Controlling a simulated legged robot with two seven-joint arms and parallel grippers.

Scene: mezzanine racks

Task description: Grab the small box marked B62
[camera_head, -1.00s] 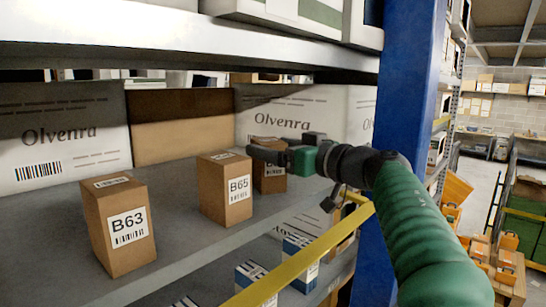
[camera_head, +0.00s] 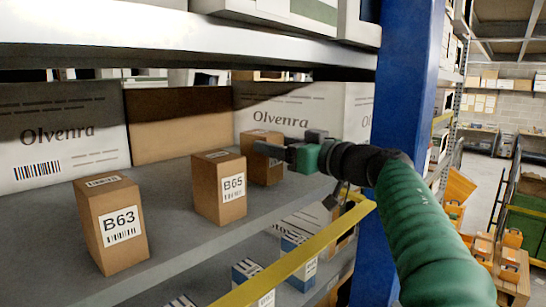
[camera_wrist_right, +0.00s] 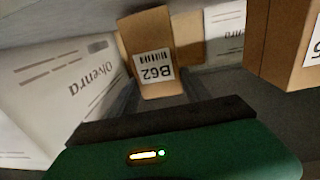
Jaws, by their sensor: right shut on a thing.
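The small brown box marked B62 (camera_wrist_right: 150,66) shows in the right wrist view, its label facing the camera. In the head view the same box (camera_head: 264,172) stands behind and right of the B65 box, with its label not readable. My right gripper (camera_head: 266,150) reaches in from the right and is shut on the B62 box; its dark fingers run up to the box in the wrist view. Whether the box still touches the shelf is hard to tell. My left gripper is not in view.
The B65 box (camera_head: 219,188) stands close to the left of the gripper; the B63 box (camera_head: 111,226) is farther left. Large white Olvenra cartons (camera_head: 60,130) line the back. A blue post (camera_head: 405,110) and yellow rail (camera_head: 300,255) border the shelf; another shelf (camera_head: 190,35) is above.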

